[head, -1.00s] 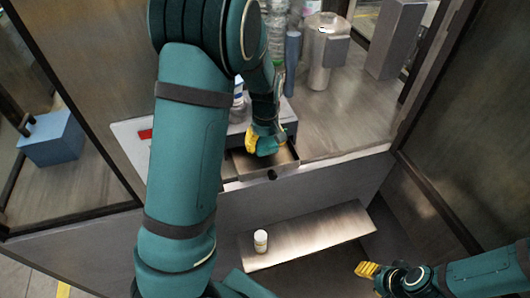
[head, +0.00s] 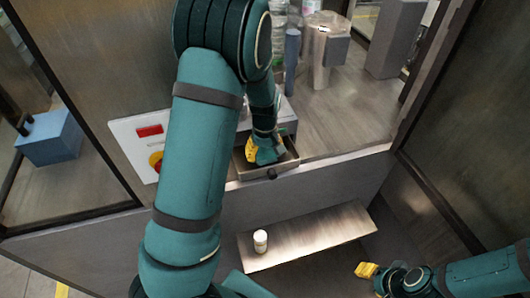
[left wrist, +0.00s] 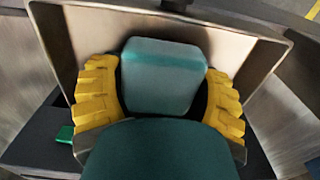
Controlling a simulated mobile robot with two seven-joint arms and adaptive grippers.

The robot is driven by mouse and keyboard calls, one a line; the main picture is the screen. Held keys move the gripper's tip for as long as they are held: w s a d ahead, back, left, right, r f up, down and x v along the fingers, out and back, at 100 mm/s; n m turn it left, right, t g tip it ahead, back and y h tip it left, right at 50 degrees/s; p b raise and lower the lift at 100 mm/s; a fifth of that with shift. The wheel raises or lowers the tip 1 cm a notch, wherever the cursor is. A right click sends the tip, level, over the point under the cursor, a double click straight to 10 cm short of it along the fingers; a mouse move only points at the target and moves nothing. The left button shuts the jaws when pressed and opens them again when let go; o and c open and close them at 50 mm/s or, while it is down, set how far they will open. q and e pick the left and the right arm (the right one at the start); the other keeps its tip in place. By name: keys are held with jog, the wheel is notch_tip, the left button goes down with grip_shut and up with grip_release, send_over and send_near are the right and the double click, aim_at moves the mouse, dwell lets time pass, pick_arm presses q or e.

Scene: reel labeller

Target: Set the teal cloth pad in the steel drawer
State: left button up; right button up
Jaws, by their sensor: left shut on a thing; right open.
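The teal cloth pad (left wrist: 160,80) is a rounded block between the yellow fingers of my left gripper (left wrist: 162,95) in the left wrist view. The gripper is shut on it. The steel drawer (left wrist: 250,35) is pulled out, and its walls surround the pad and fingers in that view. In the head view my left gripper (head: 264,150) is over and partly inside the drawer (head: 290,160); the pad is hidden there. I cannot tell whether the pad touches the drawer floor. My right gripper (head: 367,270) is open and empty at the lower right.
A white bottle (head: 260,241) stands on the low steel shelf (head: 310,234). A metal canister (head: 322,60) and clear bottles stand behind the drawer. A panel with a red display (head: 150,131) is left of it. A green item (left wrist: 66,134) lies beside the drawer.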

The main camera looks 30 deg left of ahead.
aim_at(265, 150)
pick_arm(q)
jog(key=shift+s+d+f, duration=0.1)
jog(key=shift+s+f, duration=0.1)
jog(key=shift+f, duration=0.05)
jog(key=o, duration=1.1)
jog(key=shift+s+f, duration=0.1)
jog(key=shift+f, duration=0.05)
jog(key=shift+r, duration=0.25)
jog(key=r, duration=0.4)
jog(key=r+p, duration=0.1)
jog(key=r, duration=0.3)
jog(key=r+p, duration=0.1)
jog(key=r, duration=0.4)
jog(key=shift+w, duration=0.3)
